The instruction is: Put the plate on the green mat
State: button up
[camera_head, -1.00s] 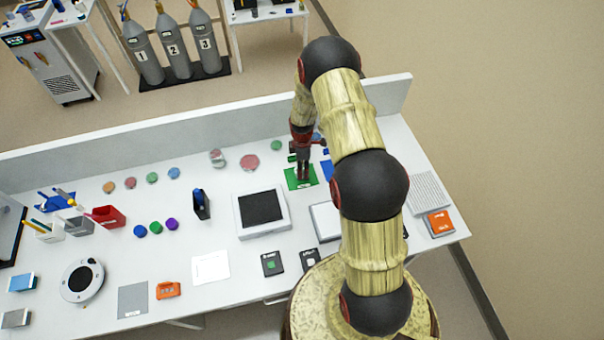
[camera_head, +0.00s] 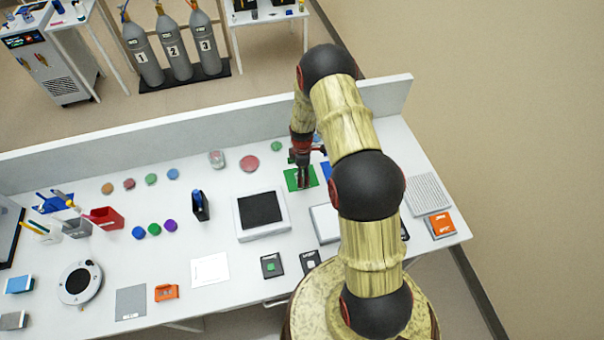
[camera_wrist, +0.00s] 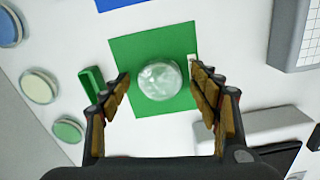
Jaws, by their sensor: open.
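The plate (camera_wrist: 160,80) is a clear, round, shallow dish in the wrist view. It appears to rest on the green mat (camera_wrist: 127,50), near its middle. The green mat (camera_head: 291,180) also shows in the head view, near the back right of the bench, partly covered by my gripper (camera_head: 303,184). In the wrist view my gripper (camera_wrist: 160,88) is open, one finger on each side of the plate. A gap shows between the left fingertip and the plate; the right fingertip is close to its edge. In the head view the plate cannot be made out.
Round dishes, one cream (camera_wrist: 39,87) and one green-topped (camera_wrist: 68,129), lie beyond the mat. A green block (camera_wrist: 92,83) lies by the left finger. A blue mat (camera_wrist: 118,3) is close by. A white-topped box (camera_head: 325,222) and a gridded rack (camera_head: 427,193) stand nearby.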

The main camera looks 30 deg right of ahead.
jog(key=shift+r, duration=0.1)
jog(key=a+r+m+t+p, duration=0.1)
jog(key=a+r+p, duration=0.1)
jog(key=r, duration=1.1)
jog(key=a+r+m+p, duration=0.1)
jog(key=r+p, duration=0.2)
jog(key=r, duration=1.1)
jog(key=s+a+r+m+t, duration=0.1)
jog(key=s+a+r+m, duration=0.15)
jog(key=r, duration=0.55)
jog(key=s+a+r+m+t, duration=0.1)
jog(key=s+a+r+m, duration=0.2)
jog(key=r, duration=0.5)
jog(key=s+a+r+m+t, duration=0.1)
jog(key=s+a+r, duration=0.1)
jog(key=s+r, duration=0.2)
jog(key=s+a+r+m, duration=0.2)
jog(key=s+a+r, duration=0.1)
jog(key=s, duration=0.7)
jog(key=s+a+r+m+t, duration=0.1)
jog(key=s+a+r+m, duration=0.1)
jog(key=s+r, duration=0.4)
jog(key=shift+s+a+t, duration=0.3)
jog(key=shift+s+a, duration=0.35)
jog(key=shift+s, duration=0.4)
jog(key=shift+m, duration=0.25)
